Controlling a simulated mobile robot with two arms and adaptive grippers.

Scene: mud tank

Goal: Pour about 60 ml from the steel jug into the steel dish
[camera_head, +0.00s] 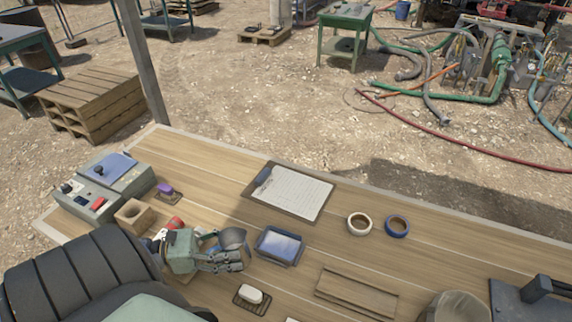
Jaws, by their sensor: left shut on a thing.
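My left gripper (229,260) reaches in from the left, low over the wooden table, and is shut on the steel jug (233,239). The jug shows as a small rounded grey metal vessel at the fingers; its handle and contents are hidden. Just to its right is a shallow rectangular dark-rimmed dish (262,251) with a pale bluish inside, which looks like the steel dish. I cannot tell whether liquid is in it. The jug appears beside the dish's left edge. My right gripper is not in view.
A clipboard (300,192) lies behind the dish. A soap bar (251,294) on a slatted holder lies in front. Two tape rolls (359,224) and a wooden tray (357,293) are to the right. A control box (103,184) and wooden block (133,214) stand left.

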